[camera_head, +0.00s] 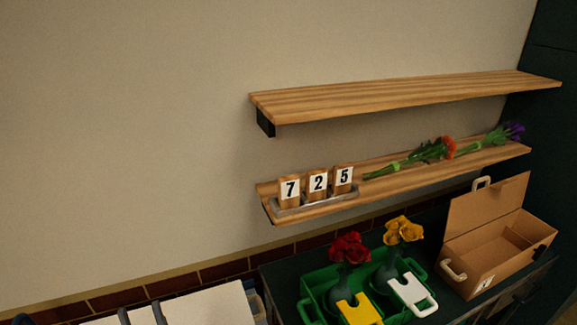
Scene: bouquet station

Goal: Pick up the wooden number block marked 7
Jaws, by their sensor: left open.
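The wooden block marked 7 (289,189) stands upright at the left end of a row of number blocks on the lower shelf. The block marked 2 (317,184) is close to its right, then the block marked 5 (343,178). All three stand in a shallow grey tray (318,201). My left gripper (141,314) shows only as dark finger tips at the bottom edge, open, well below and left of the blocks. Nothing is seen between its fingers. My right gripper is not in view.
An upper shelf (400,95) hangs above the blocks. Flower stems lie right of them on the lower shelf (390,185). Below stand a green crate (310,285) with red and yellow flowers and an open cardboard box (487,245). The wall left of the shelves is bare.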

